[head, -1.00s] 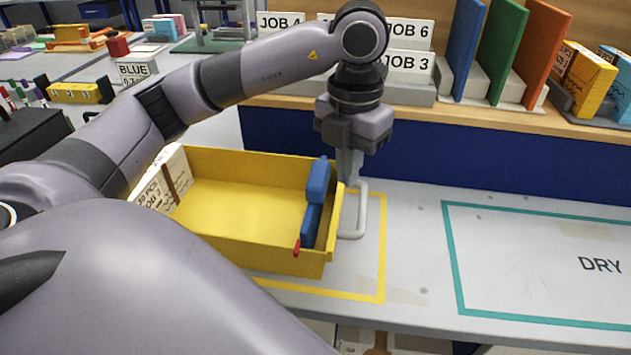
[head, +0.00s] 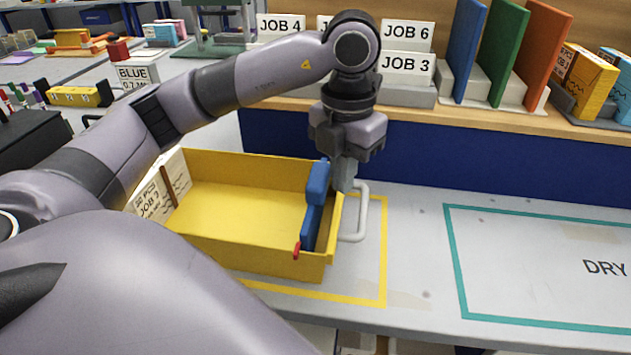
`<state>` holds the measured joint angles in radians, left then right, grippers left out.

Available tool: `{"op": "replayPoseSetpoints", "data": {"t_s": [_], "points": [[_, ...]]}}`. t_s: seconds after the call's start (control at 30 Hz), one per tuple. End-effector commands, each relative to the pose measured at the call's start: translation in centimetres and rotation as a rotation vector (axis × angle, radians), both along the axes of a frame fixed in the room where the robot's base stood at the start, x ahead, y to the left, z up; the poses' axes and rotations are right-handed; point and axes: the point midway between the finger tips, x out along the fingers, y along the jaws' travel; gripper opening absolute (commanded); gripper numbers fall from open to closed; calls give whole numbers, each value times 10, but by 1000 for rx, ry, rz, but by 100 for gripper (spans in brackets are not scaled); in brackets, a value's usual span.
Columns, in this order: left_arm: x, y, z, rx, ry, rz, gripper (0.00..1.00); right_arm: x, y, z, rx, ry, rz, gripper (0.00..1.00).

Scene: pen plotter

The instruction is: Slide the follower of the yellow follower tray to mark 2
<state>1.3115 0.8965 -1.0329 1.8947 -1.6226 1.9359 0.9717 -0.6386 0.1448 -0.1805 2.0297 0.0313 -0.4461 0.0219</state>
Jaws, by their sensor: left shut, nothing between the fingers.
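The yellow follower tray (head: 245,207) sits on the grey bench inside a yellow outline. Its blue follower (head: 314,208) stands near the tray's right end, with a small red lever (head: 297,250) at its front foot. The number marks cannot be made out. White cards reading JOB 3 (head: 158,190) stand at the tray's left end. My left gripper (head: 343,186) is shut and empty, pointing down just right of the follower's upper part, over the tray's right wall. I cannot tell whether it touches the follower. My right gripper is not in view.
A white loop handle (head: 360,212) sticks out at the tray's right end. A teal outline marked DRY (head: 455,260) lies to the right on clear bench. A raised shelf behind holds JOB signs (head: 406,65) and blue, green and orange boards (head: 502,55).

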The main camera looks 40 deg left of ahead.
Motion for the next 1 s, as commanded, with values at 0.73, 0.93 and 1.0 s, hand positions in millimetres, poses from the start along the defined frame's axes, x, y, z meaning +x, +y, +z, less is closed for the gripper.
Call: {"op": "replayPoseSetpoints", "data": {"t_s": [0.73, 0.93, 1.0], "points": [[-16, 26, -1, 2, 2, 0, 0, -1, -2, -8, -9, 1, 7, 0], [-18, 28, 0, 3, 3, 0, 0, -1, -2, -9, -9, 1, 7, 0], [-18, 28, 0, 3, 3, 0, 0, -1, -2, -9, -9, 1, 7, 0]]}}
